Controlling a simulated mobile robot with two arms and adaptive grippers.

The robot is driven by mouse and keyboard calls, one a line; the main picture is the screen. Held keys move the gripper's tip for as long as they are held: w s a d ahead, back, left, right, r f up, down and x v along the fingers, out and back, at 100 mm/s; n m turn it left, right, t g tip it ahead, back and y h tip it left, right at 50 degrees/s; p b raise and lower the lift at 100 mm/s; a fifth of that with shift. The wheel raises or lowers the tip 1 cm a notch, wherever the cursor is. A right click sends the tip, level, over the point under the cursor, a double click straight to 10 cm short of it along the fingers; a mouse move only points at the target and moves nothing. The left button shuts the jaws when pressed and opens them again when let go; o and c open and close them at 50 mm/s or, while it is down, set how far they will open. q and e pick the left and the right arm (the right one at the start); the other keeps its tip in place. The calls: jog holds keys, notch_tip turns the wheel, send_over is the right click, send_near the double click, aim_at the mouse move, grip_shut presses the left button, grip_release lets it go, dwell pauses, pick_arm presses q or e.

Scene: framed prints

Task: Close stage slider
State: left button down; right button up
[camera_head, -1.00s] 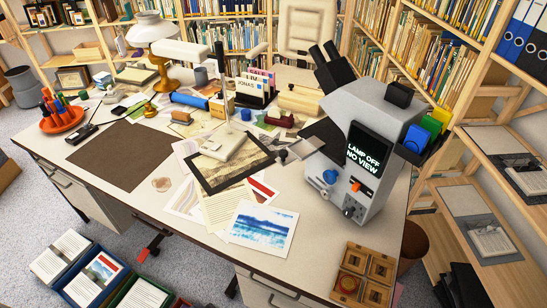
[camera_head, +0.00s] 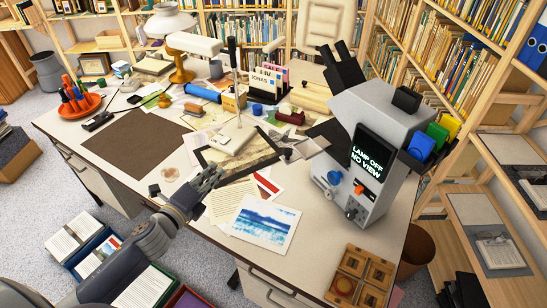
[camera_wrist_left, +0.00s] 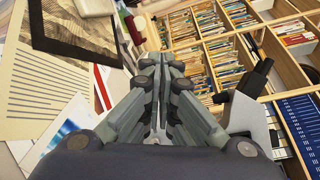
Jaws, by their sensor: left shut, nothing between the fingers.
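The grey microscope (camera_head: 388,115) stands at the right end of the desk. Its screen (camera_head: 372,158) reads "LAMP OFF NO VIEW". Below the screen are a blue knob (camera_head: 334,177) and an orange control (camera_head: 359,188). A flat grey plate (camera_head: 311,148) juts from its left side; I cannot tell for sure that this is the stage slider. My left gripper (camera_head: 212,176) is shut and empty, above the papers, left of and apart from the microscope. Its fingers show in the left wrist view (camera_wrist_left: 160,62), with part of the microscope (camera_wrist_left: 243,112) to their right.
A framed print (camera_head: 240,150), a striped sheet (camera_head: 228,203) and a blue watercolour (camera_head: 264,223) lie left of the microscope. A wooden box (camera_head: 360,276) sits at the front right corner. A white lamp (camera_head: 176,45) stands behind. Shelves (camera_head: 460,50) close off the right.

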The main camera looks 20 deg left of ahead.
pick_arm(q)
notch_tip(320, 180, up, 5)
jog(key=d+m+h, duration=0.2)
jog(key=m+h, duration=0.3)
jog(key=m, duration=0.4)
jog(key=m+g+h+p, duration=0.4)
jog(key=m+g+p, duration=0.2)
jog(key=m, duration=0.6)
send_near(286, 156)
jog(key=x, duration=0.5)
jog(key=shift+w+a+f, duration=0.15)
jog(key=shift+w+f, duration=0.3)
jog(key=shift+w+d+f, duration=0.25)
jog(key=shift+w+d, duration=0.1)
jog(key=shift+d, duration=0.05)
pick_arm(e)
jog(key=r, duration=0.5)
jog(key=shift+w+d+r, duration=0.1)
jog(key=shift+d+r, duration=0.25)
